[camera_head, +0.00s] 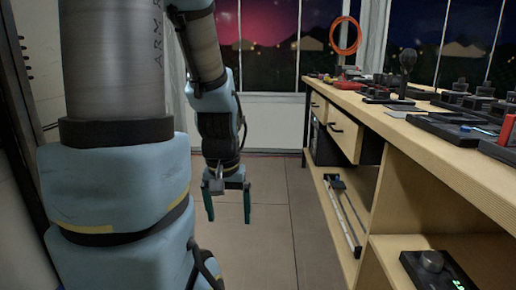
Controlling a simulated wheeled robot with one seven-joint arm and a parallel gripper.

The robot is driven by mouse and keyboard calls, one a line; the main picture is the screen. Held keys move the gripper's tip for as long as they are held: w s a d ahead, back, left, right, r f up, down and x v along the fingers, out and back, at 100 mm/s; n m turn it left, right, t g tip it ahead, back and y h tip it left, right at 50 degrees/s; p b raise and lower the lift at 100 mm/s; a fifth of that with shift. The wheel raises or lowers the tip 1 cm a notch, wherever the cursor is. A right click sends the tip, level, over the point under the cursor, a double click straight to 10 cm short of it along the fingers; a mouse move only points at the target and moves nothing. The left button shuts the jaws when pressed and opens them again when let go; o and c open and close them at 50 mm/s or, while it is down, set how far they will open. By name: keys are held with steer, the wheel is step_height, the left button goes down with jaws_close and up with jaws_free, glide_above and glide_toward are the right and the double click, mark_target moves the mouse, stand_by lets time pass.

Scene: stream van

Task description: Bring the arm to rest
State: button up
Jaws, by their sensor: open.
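My gripper (229,206) hangs at the end of my arm, left of the middle of the view, with its green fingers pointing down. The fingers stand apart and nothing shows between them. The gripper is above the open floor, to the left of the workbench and clear of it. My blue and grey arm (115,200) fills the left of the picture, with its far links folded down to the gripper.
A wooden workbench (430,130) with shelves runs along the right, crowded with dark devices. An orange cable coil (345,36) hangs at the back. A device with a knob (432,262) sits on the lower right shelf. The floor (270,230) between is clear.

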step_height(320, 180, up, 24)
steer(key=p, duration=2.2)
steer(key=shift+r, duration=0.25)
